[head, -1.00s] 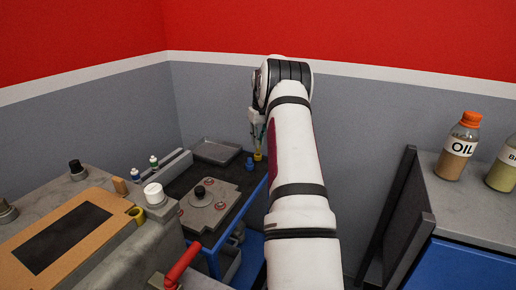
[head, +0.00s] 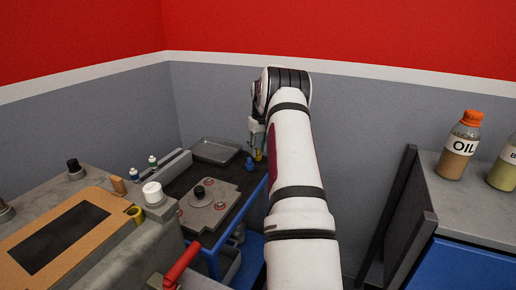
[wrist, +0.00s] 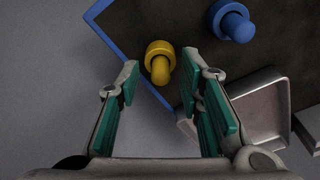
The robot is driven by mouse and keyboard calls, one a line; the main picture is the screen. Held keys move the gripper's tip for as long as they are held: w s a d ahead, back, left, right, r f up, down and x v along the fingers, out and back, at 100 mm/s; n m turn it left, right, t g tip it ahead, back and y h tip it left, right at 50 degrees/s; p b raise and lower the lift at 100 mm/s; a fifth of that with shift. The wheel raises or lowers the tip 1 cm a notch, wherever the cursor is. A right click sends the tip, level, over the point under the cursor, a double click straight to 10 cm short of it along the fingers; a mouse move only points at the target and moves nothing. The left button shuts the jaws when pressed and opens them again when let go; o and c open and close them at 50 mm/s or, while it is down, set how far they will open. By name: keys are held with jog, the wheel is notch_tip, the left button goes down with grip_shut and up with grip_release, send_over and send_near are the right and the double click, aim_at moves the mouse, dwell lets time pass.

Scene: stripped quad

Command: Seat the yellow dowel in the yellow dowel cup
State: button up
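The yellow dowel (head: 258,156) stands at the right edge of a dark bench top, and only a little of it shows below my gripper (head: 257,142) in the head view. In the wrist view the yellow dowel (wrist: 160,60), a thick collar with a narrower knob, lies between and beyond the fingertips of my gripper (wrist: 160,68). The gripper is open, with clear gaps on both sides of the dowel. A hollow yellow cup (head: 136,213) sits on the grey machine at the left in the head view.
A blue dowel (head: 250,163) stands near the yellow one; it also shows in the wrist view (wrist: 234,22). A metal tray (head: 215,151) lies behind.

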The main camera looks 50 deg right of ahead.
notch_tip(320, 180, up, 12)
jog(key=s+p, duration=0.1)
jog(key=p, duration=0.1)
jog(key=w+a+r+n, duration=0.1)
jog(key=w+a+r, duration=0.1)
jog(key=a+r, duration=0.65)
jog(key=s+a+r+n, duration=0.1)
jog(key=s+a+r, duration=0.2)
jog(key=a, duration=0.7)
jog(key=s+a+r, duration=0.2)
jog(key=a+r, duration=0.1)
jog(key=a, duration=0.6)
jog(key=s+a+r+n, duration=0.1)
jog(key=s+a+r, duration=0.2)
jog(key=a, duration=0.7)
jog(key=s+a+f, duration=0.1)
jog(key=s+a, duration=1.1)
jog(key=s, duration=0.1)
jog(key=s+a+f, duration=0.2)
jog(key=s+f, duration=0.2)
jog(key=s, duration=0.3)
jog(key=s+a+f+n, duration=0.1)
jog(key=s+a+f, duration=0.2)
jog(key=s, duration=0.3)
jog(key=shift+s+f+y, duration=0.3)
jog(key=shift+s+f, duration=0.1)
jog(key=shift+f, duration=0.1)
